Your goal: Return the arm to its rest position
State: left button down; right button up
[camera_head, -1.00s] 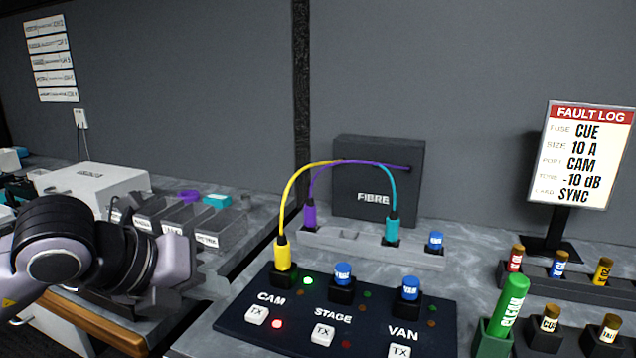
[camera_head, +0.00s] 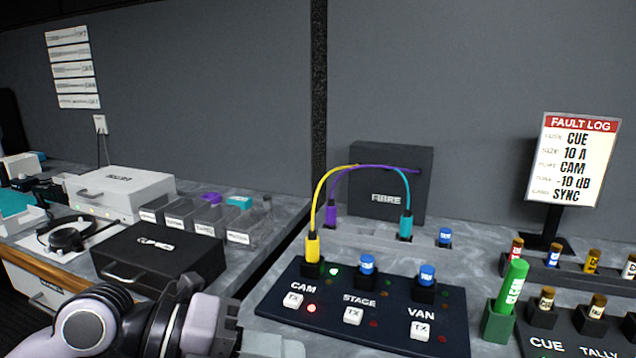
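My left arm (camera_head: 150,325) comes in from the lower left of the head view, its wrist low in front of the counter. The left gripper's fingertips are not clearly shown; a grey part (camera_head: 262,345) lies at the bottom edge, and I cannot tell whether the gripper is open or shut. My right arm and gripper are out of view.
The dark panel (camera_head: 385,310) with CAM, STAGE and VAN ports stands right of my arm, a yellow plug (camera_head: 313,246) in CAM. A black case (camera_head: 158,252) lies behind my arm. A green CLEAN stick (camera_head: 512,290) stands upright at right. A gap separates the counters.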

pick_arm(q)
notch_tip(320, 180, up, 4)
jog(key=n+t+h+p, duration=0.3)
jog(key=n+t+h, duration=0.1)
jog(key=n+h, duration=0.3)
jog(key=w+a+f+n+t+y+p, duration=0.1)
jog(key=w+a+f+n+t+y, duration=0.1)
jog(key=a+f+n+t+y, duration=0.45)
jog(key=w+a+f+n+t+y+p, duration=0.1)
jog(key=w+n+t+y, duration=0.15)
jog(key=n+t, duration=0.55)
jog(key=s+a+f+n+g+y+p, duration=0.1)
jog(key=s+a+f+n+g+y, duration=0.1)
jog(key=f, duration=0.5)
jog(key=s+a+f+n+g+y+p, duration=0.1)
jog(key=s+a+f+n+g+y, duration=0.2)
jog(key=s+f+n, duration=0.3)
jog(key=s+a+f+n+g+y, duration=0.3)
jog(key=s+f+n+g+y, duration=0.1)
jog(key=f, duration=0.6)
jog(key=shift+s+a+g+p, duration=0.15)
jog(key=shift+s+g+p, duration=0.35)
jog(key=shift+s, duration=0.65)
